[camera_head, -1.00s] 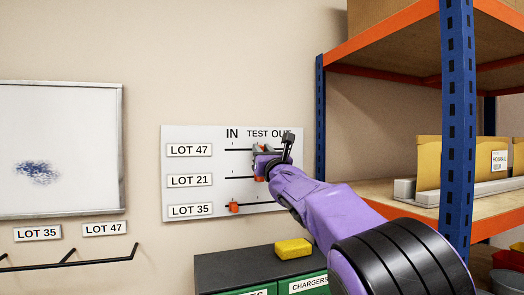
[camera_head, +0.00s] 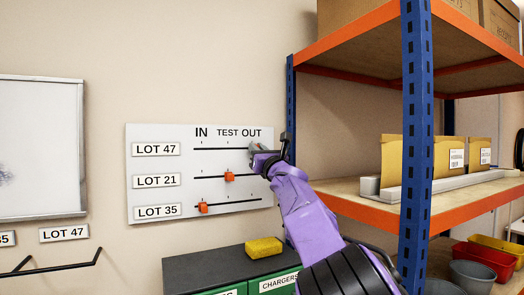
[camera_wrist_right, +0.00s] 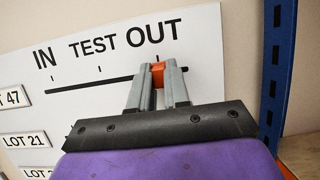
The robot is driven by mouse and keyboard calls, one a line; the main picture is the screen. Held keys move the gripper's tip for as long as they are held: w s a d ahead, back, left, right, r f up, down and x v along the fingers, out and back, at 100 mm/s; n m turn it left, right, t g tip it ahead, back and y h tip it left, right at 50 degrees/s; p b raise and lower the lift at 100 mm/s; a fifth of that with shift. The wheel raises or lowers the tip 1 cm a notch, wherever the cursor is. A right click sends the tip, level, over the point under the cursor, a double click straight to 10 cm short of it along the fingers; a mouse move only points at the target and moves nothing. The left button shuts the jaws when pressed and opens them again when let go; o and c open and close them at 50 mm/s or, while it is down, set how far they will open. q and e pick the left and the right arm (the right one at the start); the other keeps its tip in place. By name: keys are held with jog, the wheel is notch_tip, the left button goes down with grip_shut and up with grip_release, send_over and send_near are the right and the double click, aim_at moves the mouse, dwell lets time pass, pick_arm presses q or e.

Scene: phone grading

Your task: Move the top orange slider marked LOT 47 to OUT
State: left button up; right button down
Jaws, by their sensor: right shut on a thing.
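The white board (camera_head: 150,205) hangs on the wall with rows LOT 47, LOT 21 and LOT 35 under IN, TEST and OUT. My right gripper (camera_head: 256,147) is at the right end of the LOT 47 track (camera_head: 215,149), below OUT. In the right wrist view, my right gripper's fingers (camera_wrist_right: 158,75) are shut on the orange LOT 47 slider (camera_wrist_right: 158,74), just below the OUT label (camera_wrist_right: 154,33). The fingers hide most of the slider. The LOT 21 slider (camera_head: 229,176) is near the middle of its track. The LOT 35 slider (camera_head: 203,207) is at the left. My left gripper is not in view.
A shelf unit with a blue post (camera_head: 416,150) stands close to the right of the board. A whiteboard (camera_head: 40,150) hangs at the left.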

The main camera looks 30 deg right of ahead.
jog(key=c, duration=1.1)
grip_release()
jog(key=shift+d+r, duration=0.1)
jog(key=shift+d, duration=0.05)
jog(key=b+v, duration=0.7)
jog(key=v, duration=0.3)
jog(key=shift+s+f, duration=0.2)
jog(key=shift+s, duration=0.1)
